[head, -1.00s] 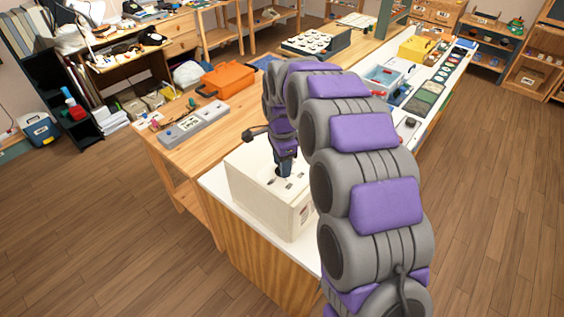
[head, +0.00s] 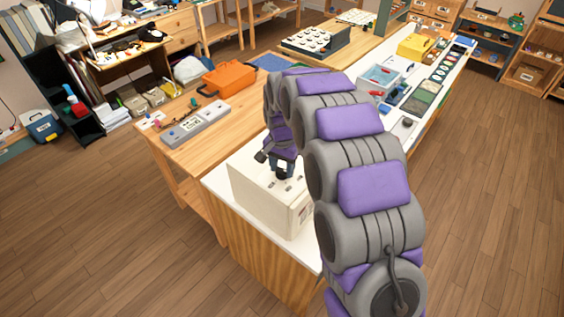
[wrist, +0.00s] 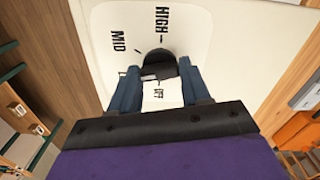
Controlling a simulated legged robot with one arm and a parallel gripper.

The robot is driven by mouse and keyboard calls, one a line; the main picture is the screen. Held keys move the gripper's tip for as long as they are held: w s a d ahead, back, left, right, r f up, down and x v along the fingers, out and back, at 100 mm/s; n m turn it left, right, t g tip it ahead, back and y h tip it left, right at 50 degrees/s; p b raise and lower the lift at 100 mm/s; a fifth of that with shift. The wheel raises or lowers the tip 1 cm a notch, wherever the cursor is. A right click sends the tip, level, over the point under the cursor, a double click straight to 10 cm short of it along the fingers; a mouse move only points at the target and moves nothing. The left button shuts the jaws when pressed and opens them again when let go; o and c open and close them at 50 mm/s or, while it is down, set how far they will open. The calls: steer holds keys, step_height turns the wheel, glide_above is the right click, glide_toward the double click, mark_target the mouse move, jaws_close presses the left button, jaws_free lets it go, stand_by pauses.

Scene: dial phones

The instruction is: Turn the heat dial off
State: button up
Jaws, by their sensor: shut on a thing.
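The heat dial is a black round knob (wrist: 160,62) on a pale panel, with HIGH above it, MID to its upper left and OFF just below it. A small light mark shows at its lower left edge, near OFF; I cannot tell if it is the pointer. My gripper (wrist: 160,76) is shut on the dial, with a blue finger on each side of it. In the head view, my gripper (head: 283,172) points down onto the top of a cream box (head: 255,197), and its fingers mostly hide the dial there.
The box stands on a white-topped cabinet (head: 220,183). A wooden table (head: 190,155) adjoins it, holding a grey device (head: 197,125) and an orange case (head: 228,78). A long bench with trays (head: 425,98) runs to the back right. The floor at left is clear.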

steer(key=n, duration=0.1)
steer(key=n+p, duration=0.1)
steer(key=n, duration=0.2)
steer(key=shift+w+r+n+p, duration=0.1)
steer(key=shift+r+n+p, duration=0.2)
steer(key=shift+p, duration=0.1)
steer(key=n+p, duration=0.1)
steer(key=n, duration=0.2)
steer(key=shift+f+n, duration=0.1)
steer(key=shift+n, duration=0.2)
steer(key=n+p, duration=0.1)
steer(key=n, duration=0.2)
steer(key=shift+n, duration=0.3)
steer(key=shift+n+p, duration=0.4)
steer(key=shift+n, duration=1.4)
steer(key=o, duration=1.1)
steer(key=shift+a+f, duration=0.1)
steer(key=shift+f, duration=0.05)
steer(key=shift+c, duration=0.2)
